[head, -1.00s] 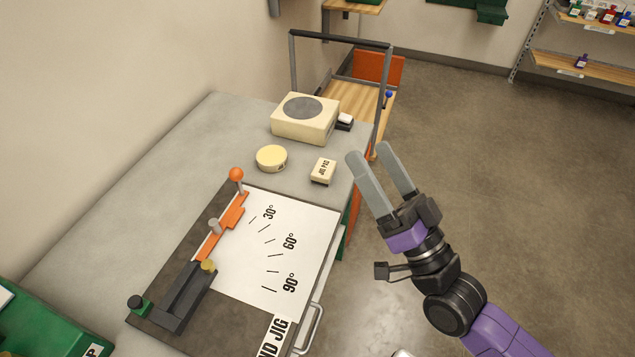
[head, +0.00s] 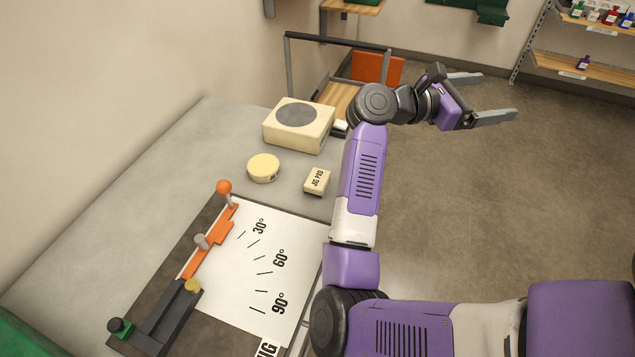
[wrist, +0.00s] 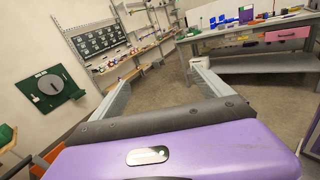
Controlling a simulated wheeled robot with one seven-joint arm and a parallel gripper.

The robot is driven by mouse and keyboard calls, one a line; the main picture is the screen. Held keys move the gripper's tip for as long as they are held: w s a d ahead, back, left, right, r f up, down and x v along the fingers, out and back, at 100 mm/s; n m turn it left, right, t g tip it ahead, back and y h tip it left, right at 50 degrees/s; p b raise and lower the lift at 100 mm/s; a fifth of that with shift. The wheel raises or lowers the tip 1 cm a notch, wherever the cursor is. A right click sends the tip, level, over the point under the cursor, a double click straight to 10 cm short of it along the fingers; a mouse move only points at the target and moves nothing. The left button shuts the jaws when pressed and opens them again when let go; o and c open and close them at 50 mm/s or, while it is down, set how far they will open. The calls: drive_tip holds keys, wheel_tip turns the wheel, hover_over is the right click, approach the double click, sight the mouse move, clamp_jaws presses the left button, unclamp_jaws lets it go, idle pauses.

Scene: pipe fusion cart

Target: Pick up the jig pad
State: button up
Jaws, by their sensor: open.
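The jig pad (head: 317,180) is a small cream block with "JIG PAD" in black on its top. It lies flat on the grey bench top, near the bench's right edge in the head view, just left of my forearm. My gripper (head: 498,97) is open and empty. It is out over the floor, up and to the right of the jig pad, with its fingers pointing right, away from the bench. In the wrist view my gripper's two fingers (wrist: 160,90) are spread wide with nothing between them. The jig pad is not in the wrist view.
A round cream tin (head: 263,167) sits left of the jig pad. A cream box with a grey disc (head: 298,124) stands behind it. The bending jig plate with its angle sheet (head: 262,270) lies in front. A cart (head: 335,92) stands beyond the bench. Floor is free to the right.

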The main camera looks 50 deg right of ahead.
drive_tip(key=w+a+f+m+t+y, duration=0.2)
drive_tip(key=w+f+m+t+y, duration=0.15)
drive_tip(key=f, duration=0.45)
drive_tip(key=m+t+y, duration=0.2)
drive_tip(key=t+y, duration=0.5)
drive_tip(key=y, duration=0.4)
hover_over(317, 178)
drive_tip(key=f, duration=0.8)
drive_tip(key=shift+w+a+f, duration=0.1)
drive_tip(key=shift+a+f, duration=0.15)
drive_tip(key=shift+a, duration=0.15)
drive_tip(key=shift+f, duration=0.3)
drive_tip(key=shift+d+f+p, duration=0.2)
drive_tip(key=shift+f+p, duration=0.3)
drive_tip(key=shift+f, duration=1.25)
drive_tip(key=shift+d+f+p, duration=0.2)
drive_tip(key=shift+f+p, duration=0.3)
drive_tip(key=shift+f, duration=1.2)
drive_tip(key=c, duration=1.5)
drive_tip(key=shift+o, duration=0.2)
drive_tip(key=shift+r, duration=0.1)
wheel_tip(317, 178, up, 20)
drive_tip(key=b, duration=0.3)
